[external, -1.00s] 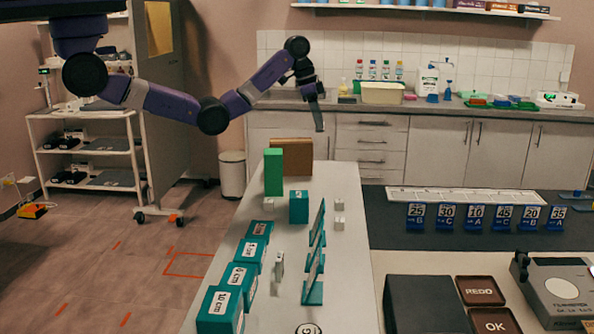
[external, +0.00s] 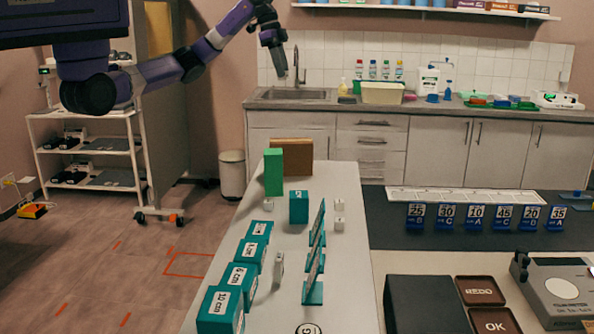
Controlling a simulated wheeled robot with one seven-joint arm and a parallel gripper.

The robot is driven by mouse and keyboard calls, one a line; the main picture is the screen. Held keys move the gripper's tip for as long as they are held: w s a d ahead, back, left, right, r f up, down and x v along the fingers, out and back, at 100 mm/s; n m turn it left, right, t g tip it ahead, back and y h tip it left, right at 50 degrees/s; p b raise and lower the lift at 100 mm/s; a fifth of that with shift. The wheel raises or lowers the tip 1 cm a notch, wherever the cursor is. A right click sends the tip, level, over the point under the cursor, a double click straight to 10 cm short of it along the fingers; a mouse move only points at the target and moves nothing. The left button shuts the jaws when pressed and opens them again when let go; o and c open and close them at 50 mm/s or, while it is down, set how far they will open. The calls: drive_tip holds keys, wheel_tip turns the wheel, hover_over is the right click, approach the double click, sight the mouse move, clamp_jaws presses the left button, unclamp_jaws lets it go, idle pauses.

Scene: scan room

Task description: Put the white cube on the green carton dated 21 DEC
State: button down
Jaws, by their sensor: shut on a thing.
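My gripper (external: 281,72) is raised above and behind the far end of the white table, in front of the tiled wall. It is shut on a small pale thing at its fingertips, too small to identify surely as the white cube. A tall bright green carton (external: 273,173) stands upright at the table's far left; no date on it can be read. Small white cubes stand on the table: one (external: 268,204) left of a teal box (external: 298,207), and two to its right, one (external: 339,204) behind the other (external: 339,224).
The white table (external: 345,290) also holds labelled teal boxes (external: 220,310) along its left edge and teal stands (external: 314,270) in the middle. A brown board (external: 297,156) is behind the green carton. A sink counter (external: 330,101) lies beyond.

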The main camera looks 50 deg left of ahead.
drive_tip(key=m, duration=0.1)
hover_over(275, 152)
drive_tip(key=a, duration=0.2)
drive_tip(key=f, duration=2.2)
drive_tip(key=shift+s+d, duration=0.1)
drive_tip(key=shift+d, duration=0.15)
drive_tip(key=c, duration=1.1)
unclamp_jaws()
drive_tip(key=shift+c, duration=0.2)
drive_tip(key=v, duration=1.2)
drive_tip(key=shift+a+r, duration=0.1)
